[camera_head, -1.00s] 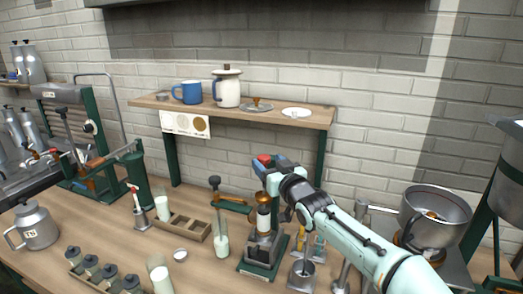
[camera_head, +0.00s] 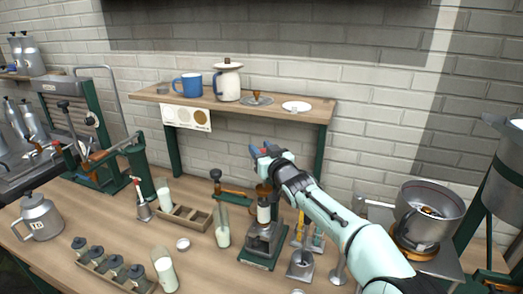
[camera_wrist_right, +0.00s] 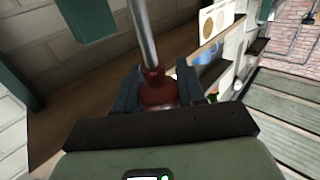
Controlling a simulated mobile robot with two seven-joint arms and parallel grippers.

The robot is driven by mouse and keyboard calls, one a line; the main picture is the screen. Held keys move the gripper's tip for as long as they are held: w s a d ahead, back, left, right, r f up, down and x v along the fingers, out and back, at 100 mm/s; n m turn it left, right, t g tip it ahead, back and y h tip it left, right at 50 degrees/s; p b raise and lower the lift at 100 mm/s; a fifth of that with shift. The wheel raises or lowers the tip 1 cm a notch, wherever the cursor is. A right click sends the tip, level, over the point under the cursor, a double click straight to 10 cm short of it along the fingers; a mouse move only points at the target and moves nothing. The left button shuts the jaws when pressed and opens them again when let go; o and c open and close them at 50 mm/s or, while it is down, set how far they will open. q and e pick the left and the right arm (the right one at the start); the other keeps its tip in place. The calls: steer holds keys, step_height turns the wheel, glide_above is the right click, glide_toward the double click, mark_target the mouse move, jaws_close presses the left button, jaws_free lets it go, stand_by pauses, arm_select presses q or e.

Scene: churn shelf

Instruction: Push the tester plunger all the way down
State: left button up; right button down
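The tester (camera_head: 262,246) stands on the bench with a dark green base, a white cylinder and a brown upper part. My right gripper (camera_head: 264,151) comes in from the right and is above the tester. In the right wrist view, which looks upside down, the tester plunger shows a red-brown knob (camera_wrist_right: 158,92) on a metal rod (camera_wrist_right: 144,35). My right gripper's fingers (camera_wrist_right: 158,88) sit on both sides of this knob and seem to touch it. My left gripper is in neither view.
A shelf (camera_head: 225,107) behind the tester holds a blue mug (camera_head: 188,85), a white pot (camera_head: 228,82) and a plate. A black-knobbed lever stand (camera_head: 222,225) is close on the left. A metal pan (camera_head: 428,212) stands on the right.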

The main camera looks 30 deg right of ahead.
step_height(320, 180, down, 7)
steer(key=b, duration=0.5)
steer(key=shift+r, duration=0.2)
steer(key=shift+f+b, duration=0.35)
steer(key=c, duration=0.7)
jaws_free()
steer(key=shift+r, duration=0.1)
steer(key=shift+s, duration=0.1)
